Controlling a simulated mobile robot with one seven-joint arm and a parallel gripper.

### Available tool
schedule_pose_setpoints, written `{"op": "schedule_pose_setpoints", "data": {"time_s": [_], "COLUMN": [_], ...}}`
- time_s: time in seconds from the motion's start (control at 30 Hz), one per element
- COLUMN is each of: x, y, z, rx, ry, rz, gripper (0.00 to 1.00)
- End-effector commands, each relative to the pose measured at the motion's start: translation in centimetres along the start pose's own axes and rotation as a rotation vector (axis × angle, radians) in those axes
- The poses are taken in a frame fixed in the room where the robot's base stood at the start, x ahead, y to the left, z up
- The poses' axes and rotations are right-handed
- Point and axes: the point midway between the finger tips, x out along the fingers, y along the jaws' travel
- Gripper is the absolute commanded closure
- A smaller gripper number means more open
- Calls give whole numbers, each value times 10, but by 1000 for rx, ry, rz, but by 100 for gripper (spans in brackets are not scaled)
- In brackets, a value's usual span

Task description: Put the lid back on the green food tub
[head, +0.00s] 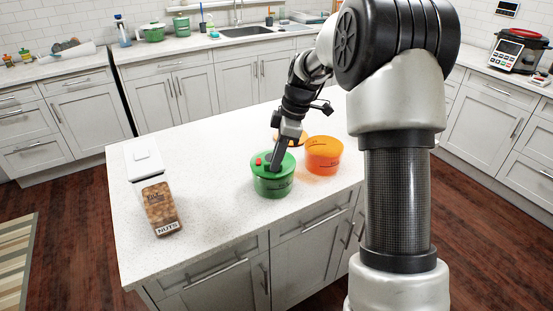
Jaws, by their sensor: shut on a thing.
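The green food tub (273,187) stands upright near the front edge of the island counter. A green lid (264,168) is at its top; from this angle I cannot tell whether it is fully seated or just above the rim. My gripper (275,165) points down over the tub and is shut on the lid, near its middle. The fingers hide part of the lid's top. A small red patch shows on the lid, left of the fingers.
An orange tub (322,158) stands close to the right of the green tub. A flat orange thing (297,139) lies behind my gripper, partly hidden. A nuts package (160,207) and a white box (144,157) are at the left. The counter between is clear.

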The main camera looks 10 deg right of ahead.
Motion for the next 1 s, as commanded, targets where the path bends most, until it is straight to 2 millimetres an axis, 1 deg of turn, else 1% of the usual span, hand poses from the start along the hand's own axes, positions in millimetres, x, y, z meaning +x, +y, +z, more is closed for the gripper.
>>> {"op": "schedule_pose_setpoints", "data": {"time_s": [0.47, 0.5, 0.6, 0.8, 0.87, 0.9, 0.93, 1.0], "x": [0, 0, 0, 0, 0, 0, 0, 0], "y": [0, 0, 0, 0, 0, 0, 0, 0], "z": [0, 0, 0, 0, 0, 0, 0, 0], "rx": [-1, -1, -1, 0, 0, 0, 0, 0], "ry": [0, 0, 0, 0, 0, 0, 0, 0], "rz": [0, 0, 0, 0, 0, 0, 0, 0], "gripper": [100, 84, 69, 69, 59, 52, 50, 50]}}
